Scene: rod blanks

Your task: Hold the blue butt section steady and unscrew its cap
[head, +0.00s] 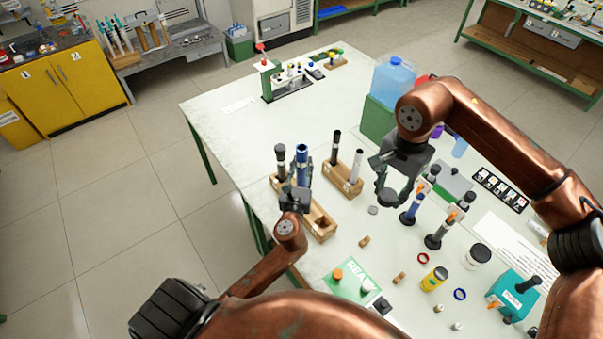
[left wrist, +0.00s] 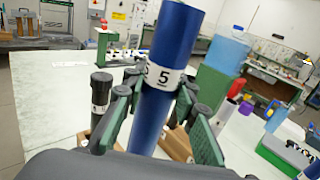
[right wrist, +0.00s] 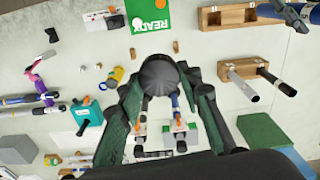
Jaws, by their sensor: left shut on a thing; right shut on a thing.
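The blue butt section (head: 302,160) is a tall tube, roughly upright at a wooden rack (head: 322,232). In the left wrist view the tube (left wrist: 172,45) carries a white label with a 5. My left gripper (left wrist: 158,100) is shut around it near the label. The tube's lower end is hidden behind the gripper, and its top shows no cap in the head view. My right gripper (head: 392,190) is shut on a dark round cap (right wrist: 159,72). It holds the cap above the table, to the right of the tube and apart from it.
A black rod (head: 281,160) stands just left of the tube. Another wooden rack (head: 344,180) holds a black and a pale rod. Clamped stands (head: 436,240), a green box (head: 377,120) and a water jug (head: 394,78) are near my right arm. The table's far left is mostly clear.

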